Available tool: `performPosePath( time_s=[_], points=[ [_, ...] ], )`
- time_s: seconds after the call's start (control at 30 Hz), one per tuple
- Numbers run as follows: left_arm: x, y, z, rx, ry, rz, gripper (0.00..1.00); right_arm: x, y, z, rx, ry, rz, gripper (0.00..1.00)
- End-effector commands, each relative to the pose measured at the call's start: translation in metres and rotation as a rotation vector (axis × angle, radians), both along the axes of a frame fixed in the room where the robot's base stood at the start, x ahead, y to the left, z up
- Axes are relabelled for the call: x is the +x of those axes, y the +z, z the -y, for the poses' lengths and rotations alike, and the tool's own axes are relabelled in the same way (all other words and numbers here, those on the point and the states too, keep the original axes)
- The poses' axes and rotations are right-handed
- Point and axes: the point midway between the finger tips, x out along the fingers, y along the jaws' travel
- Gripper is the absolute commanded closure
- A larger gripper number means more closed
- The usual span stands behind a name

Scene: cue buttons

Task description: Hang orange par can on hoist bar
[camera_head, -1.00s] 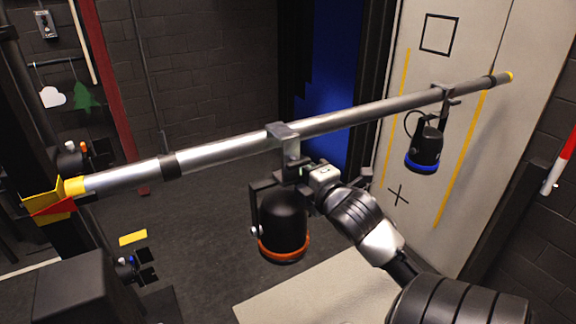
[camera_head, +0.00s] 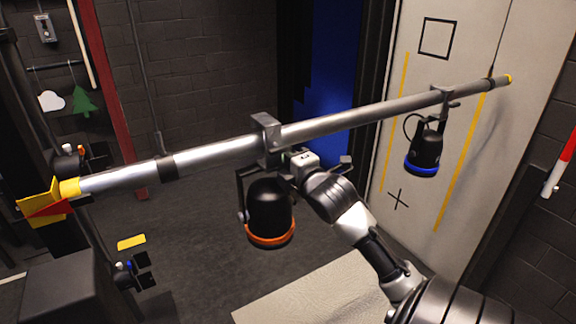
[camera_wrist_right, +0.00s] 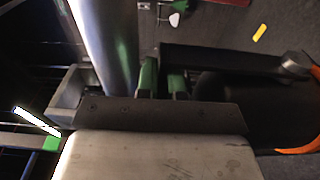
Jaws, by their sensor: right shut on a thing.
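The orange par can (camera_head: 268,208) is a black lamp with an orange rim, hanging lens-down below its grey hook clamp (camera_head: 265,125). My right gripper (camera_head: 290,172) is shut on its clamp, just below the hoist bar (camera_head: 218,152). The hook's top stands above the bar, with its body in front of it; I cannot tell whether hook and bar touch. In the right wrist view the bar (camera_wrist_right: 108,45) runs beside the clamp's grey hook (camera_wrist_right: 72,88), and the orange rim (camera_wrist_right: 302,149) shows at right. My left gripper is not in view.
A blue-rimmed par can (camera_head: 424,155) hangs further right on the bar. A dark band (camera_head: 167,167) and a yellow-and-red end piece (camera_head: 48,203) mark the bar's left part. A pale surface (camera_head: 310,290) lies below. The air under the bar's left half is clear.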

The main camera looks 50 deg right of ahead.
Motion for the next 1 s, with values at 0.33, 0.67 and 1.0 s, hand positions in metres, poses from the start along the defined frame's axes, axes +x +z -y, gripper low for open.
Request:
performPosePath(
  time_s=[0.33, 0.67, 1.0],
  points=[
    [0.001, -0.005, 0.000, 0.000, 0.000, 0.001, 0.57, 0.022, 0.004, 0.007, -0.002, 0.000, 0.012, 1.00],
    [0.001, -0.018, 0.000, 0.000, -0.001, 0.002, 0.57, 0.023, -0.016, 0.007, -0.004, 0.001, 0.009, 1.00],
    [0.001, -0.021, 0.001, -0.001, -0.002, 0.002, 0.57, 0.023, -0.022, 0.007, -0.003, 0.001, 0.010, 1.00]
  ],
)
